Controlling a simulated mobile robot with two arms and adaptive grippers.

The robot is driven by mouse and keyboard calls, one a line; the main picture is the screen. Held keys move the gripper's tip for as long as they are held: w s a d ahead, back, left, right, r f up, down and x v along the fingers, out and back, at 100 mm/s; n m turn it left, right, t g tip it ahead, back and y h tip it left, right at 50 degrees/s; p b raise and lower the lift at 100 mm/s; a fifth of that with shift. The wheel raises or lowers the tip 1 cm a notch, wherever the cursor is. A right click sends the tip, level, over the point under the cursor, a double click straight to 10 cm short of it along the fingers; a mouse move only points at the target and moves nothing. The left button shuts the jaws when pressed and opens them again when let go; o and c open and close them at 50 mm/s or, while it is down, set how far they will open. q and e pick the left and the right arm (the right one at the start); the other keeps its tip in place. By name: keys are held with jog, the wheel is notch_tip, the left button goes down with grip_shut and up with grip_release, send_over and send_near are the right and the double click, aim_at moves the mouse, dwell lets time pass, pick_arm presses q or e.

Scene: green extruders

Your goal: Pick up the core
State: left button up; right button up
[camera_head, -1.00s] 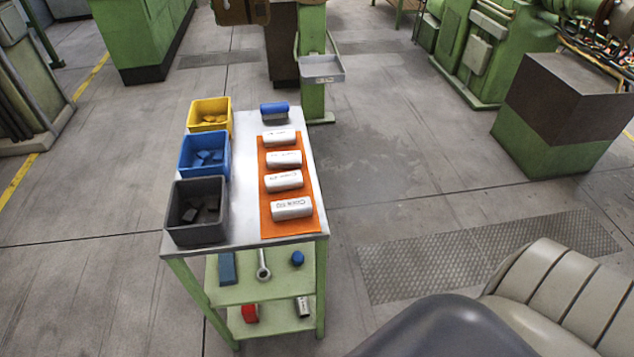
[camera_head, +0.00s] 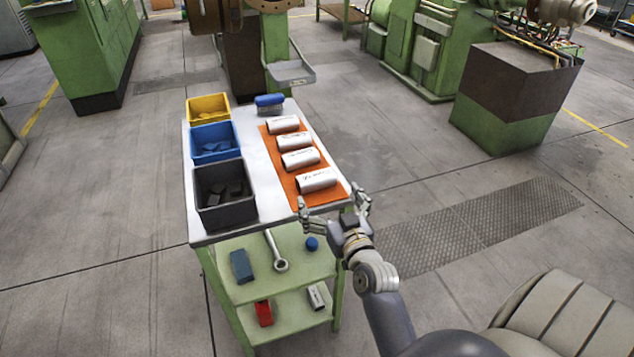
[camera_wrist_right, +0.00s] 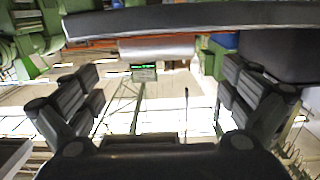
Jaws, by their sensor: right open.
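Several silvery-white cylindrical cores lie in a row on an orange mat (camera_head: 283,167) on the cart's top. The nearest core (camera_head: 316,180) lies at the mat's front end. My right gripper (camera_head: 333,202) is open and empty at the cart's front right corner, just in front of that core, its fingers spread to either side. In the right wrist view a pale core (camera_wrist_right: 157,47) shows at the top, beyond and between the open fingers (camera_wrist_right: 161,75). No gap or contact can be judged exactly. My left gripper is not in view.
Yellow (camera_head: 208,109), blue (camera_head: 214,143) and dark grey (camera_head: 225,196) bins stand along the cart's left side. The lower shelf (camera_head: 262,268) holds a wrench (camera_head: 276,251) and small items.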

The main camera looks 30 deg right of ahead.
aim_at(319, 182)
jog(key=x, duration=0.3)
jog(key=shift+w, duration=0.3)
jog(key=shift+f+p+x, duration=0.1)
jog(key=shift+p+x, duration=0.1)
jog(key=shift+x, duration=1.15)
jog(key=shift+f+p+x, duration=0.15)
jog(key=shift+x, duration=1.25)
jog(key=shift+s+d, duration=0.1)
jog(key=shift+d, duration=0.05)
jog(key=shift+c, duration=0.6)
jog(key=shift+r, duration=0.1)
jog(key=c, duration=1.2)
